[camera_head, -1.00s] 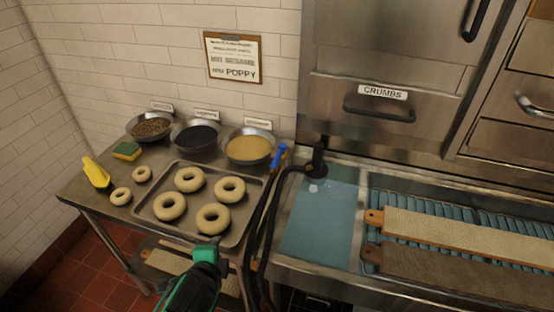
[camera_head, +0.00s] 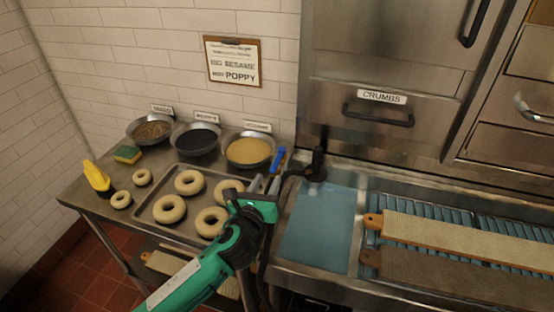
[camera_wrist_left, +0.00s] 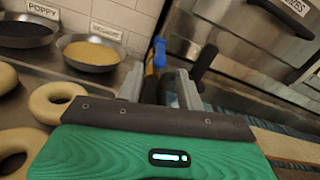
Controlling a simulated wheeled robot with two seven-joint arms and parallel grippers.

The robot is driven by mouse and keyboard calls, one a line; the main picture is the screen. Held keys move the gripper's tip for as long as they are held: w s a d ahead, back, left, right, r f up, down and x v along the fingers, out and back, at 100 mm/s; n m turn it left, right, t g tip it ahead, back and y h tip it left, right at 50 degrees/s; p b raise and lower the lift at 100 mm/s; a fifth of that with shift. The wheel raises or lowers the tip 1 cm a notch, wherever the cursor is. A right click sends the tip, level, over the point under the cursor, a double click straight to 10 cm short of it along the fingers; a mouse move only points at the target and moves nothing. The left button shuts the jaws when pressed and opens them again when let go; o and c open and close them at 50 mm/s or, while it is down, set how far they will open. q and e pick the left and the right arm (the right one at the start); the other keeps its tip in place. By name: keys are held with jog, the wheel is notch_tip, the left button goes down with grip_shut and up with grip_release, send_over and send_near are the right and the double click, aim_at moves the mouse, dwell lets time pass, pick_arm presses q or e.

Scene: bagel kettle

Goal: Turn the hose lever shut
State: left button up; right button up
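The hose lever (camera_head: 278,158) is a blue handle at the right edge of the steel table, beside the water basin; the blue lever also shows in the left wrist view (camera_wrist_left: 159,52). My left gripper (camera_head: 265,183) is open, just in front of the lever. In the left wrist view its two fingers (camera_wrist_left: 160,85) stand apart, with the blue lever and its yellowish lower part seen beyond the gap. I cannot tell whether a finger touches it. The black hose (camera_head: 290,173) runs beside it and is partly hidden by my gripper. My right gripper is not in view.
A tray (camera_head: 150,211) of bagels lies left of my gripper, partly under it. Seed bowls (camera_head: 249,151) stand behind. A black nozzle (camera_head: 316,168) stands at the corner of the water basin (camera_head: 318,225). Boards (camera_head: 460,228) lie across the right side.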

aim_at(279, 156)
pick_arm(q)
jog(key=p+x, duration=0.1)
jog(key=x, duration=0.8)
jog(key=shift+w, duration=0.15)
grip_shut()
